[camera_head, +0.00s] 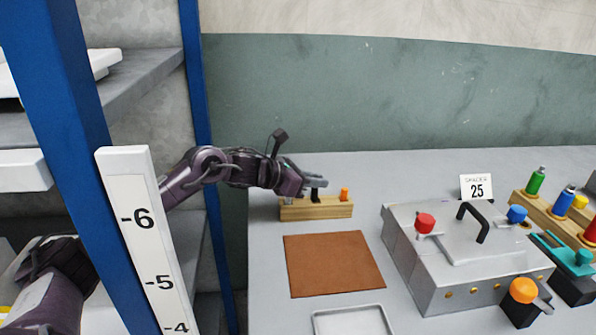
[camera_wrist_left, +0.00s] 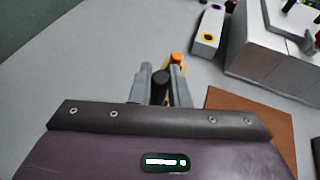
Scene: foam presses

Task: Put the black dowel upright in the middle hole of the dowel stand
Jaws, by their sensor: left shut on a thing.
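The dowel stand (camera_head: 318,209) is a wooden block near the back left of the grey table. An orange dowel (camera_head: 345,194) stands upright near its right end; it also shows in the left wrist view (camera_wrist_left: 176,57). My left gripper (camera_head: 316,183) is over the stand's middle, shut on the black dowel (camera_wrist_left: 160,84). The black dowel (camera_head: 314,193) looks upright, its lower part at the stand's top, left of the orange dowel. I cannot tell whether its lower end is inside the middle hole. The fingers hide part of the dowel and stand. My right gripper is not in view.
A brown mat (camera_head: 333,264) lies in front of the stand, with a pale tray (camera_head: 352,322) nearer. A grey metal box (camera_head: 455,262) with knobs and a black handle stands at right. Colored bottles stand in a wooden rack (camera_head: 556,213) at far right. A blue post (camera_head: 62,85) rises at left.

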